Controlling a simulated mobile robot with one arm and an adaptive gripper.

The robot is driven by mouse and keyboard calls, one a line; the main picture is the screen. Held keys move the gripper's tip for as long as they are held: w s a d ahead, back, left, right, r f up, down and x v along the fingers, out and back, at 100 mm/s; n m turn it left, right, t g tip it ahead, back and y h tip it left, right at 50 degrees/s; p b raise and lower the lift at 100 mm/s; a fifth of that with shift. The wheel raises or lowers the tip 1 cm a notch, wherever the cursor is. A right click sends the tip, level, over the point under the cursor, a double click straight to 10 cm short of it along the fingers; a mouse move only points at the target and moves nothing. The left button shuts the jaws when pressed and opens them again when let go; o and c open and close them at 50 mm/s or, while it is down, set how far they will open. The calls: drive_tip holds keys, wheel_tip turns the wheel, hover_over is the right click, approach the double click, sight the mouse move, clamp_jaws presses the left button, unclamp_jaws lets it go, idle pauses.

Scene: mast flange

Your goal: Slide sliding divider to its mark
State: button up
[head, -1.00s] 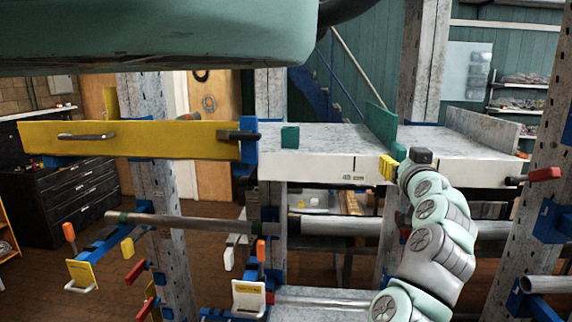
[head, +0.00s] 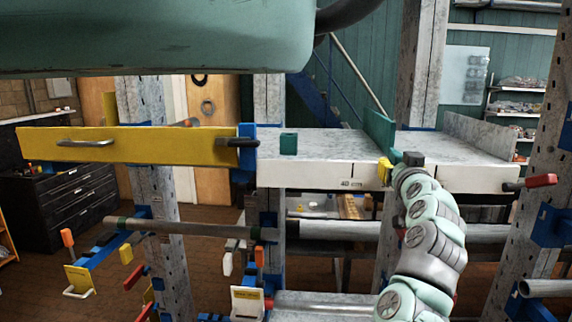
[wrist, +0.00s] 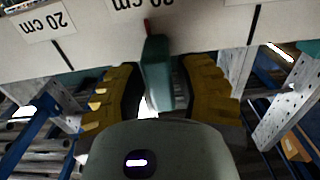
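The sliding divider (head: 378,128) is a teal upright plate across the grey shelf (head: 325,143). Its front tab (wrist: 157,75) hangs over the shelf's white front edge in the wrist view, with a small red pointer at its top. My gripper (wrist: 160,90) has yellow fingers, one on each side of the tab. A gap shows at the right finger; the left finger is very near the tab, and contact there is unclear. In the head view my gripper (head: 385,172) is at the front edge below the divider. Black mark lines show on that edge to both sides of the divider.
A small teal block (head: 288,144) sits on the shelf to the left. A yellow panel with a handle (head: 85,143) extends at left. A red-handled clamp (head: 538,181) is at the shelf's right end. Metal pipes (head: 330,229) run below the shelf.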

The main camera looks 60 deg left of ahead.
clamp_jaws()
drive_tip(key=shift+s+a+p, duration=1.55)
drive_tip(key=shift+s+a, duration=0.2)
drive_tip(key=shift+s, duration=0.3)
drive_tip(key=shift+s+a+p, duration=1.6)
drive_tip(key=shift+s+p, duration=0.3)
drive_tip(key=shift+p, duration=0.35)
drive_tip(key=shift+o, duration=1.9)
unclamp_jaws()
drive_tip(key=shift+w, duration=0.1)
drive_tip(key=b+v, duration=0.1)
drive_tip(key=v, duration=0.6)
